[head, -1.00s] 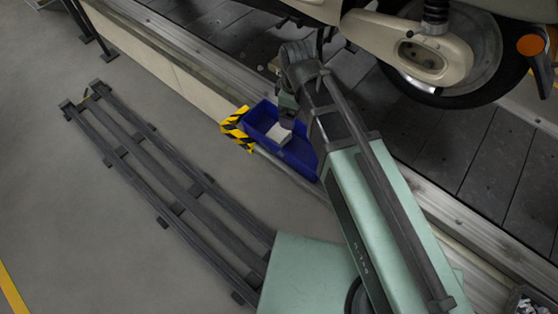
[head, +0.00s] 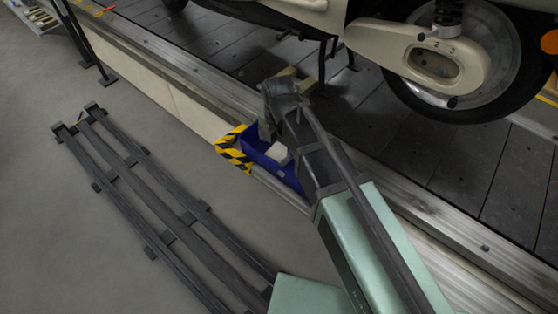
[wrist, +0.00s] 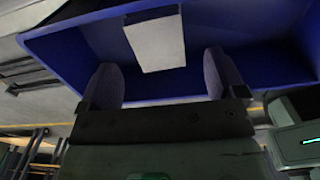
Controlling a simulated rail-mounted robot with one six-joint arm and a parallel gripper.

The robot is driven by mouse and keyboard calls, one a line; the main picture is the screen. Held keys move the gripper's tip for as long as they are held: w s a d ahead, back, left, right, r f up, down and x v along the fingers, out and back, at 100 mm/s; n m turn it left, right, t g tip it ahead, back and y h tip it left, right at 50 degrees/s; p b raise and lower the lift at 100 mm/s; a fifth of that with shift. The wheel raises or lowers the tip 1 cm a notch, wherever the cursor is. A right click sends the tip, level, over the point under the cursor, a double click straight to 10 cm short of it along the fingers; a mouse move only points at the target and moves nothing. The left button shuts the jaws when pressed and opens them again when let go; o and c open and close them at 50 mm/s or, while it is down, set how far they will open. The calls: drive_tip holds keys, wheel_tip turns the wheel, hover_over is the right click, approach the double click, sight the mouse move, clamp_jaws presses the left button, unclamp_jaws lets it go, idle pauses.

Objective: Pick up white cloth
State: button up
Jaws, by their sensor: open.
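The white cloth (head: 278,152) lies in a blue bin (head: 291,178) beside the conveyor's edge in the head view. In the wrist view the cloth (wrist: 156,42) is a pale, flat-looking rectangle inside the blue bin (wrist: 62,44), near the top centre. My gripper (wrist: 163,80) is open, with its two dark fingers apart and nothing between the tips. The cloth appears just past the fingertips, between their lines; I cannot tell the exact gap. In the head view my arm hides part of the bin and most of the gripper.
A yellow-and-black striped marker (head: 233,150) sits at the bin's left end. A cream scooter (head: 437,62) stands on the dark slat conveyor (head: 345,105) behind. A dark rail frame (head: 150,195) lies on the floor at left; grey floor around it is clear.

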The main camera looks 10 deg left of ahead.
sight(279, 151)
wheel_tip(279, 151, down, 6)
drive_tip(key=b, duration=0.5)
drive_tip(key=shift+w+r, duration=0.15)
drive_tip(key=shift+r, duration=0.35)
drive_tip(key=c, duration=1)
drive_tip(key=shift+r, duration=0.1)
wheel_tip(279, 151, up, 20)
drive_tip(key=p, duration=2)
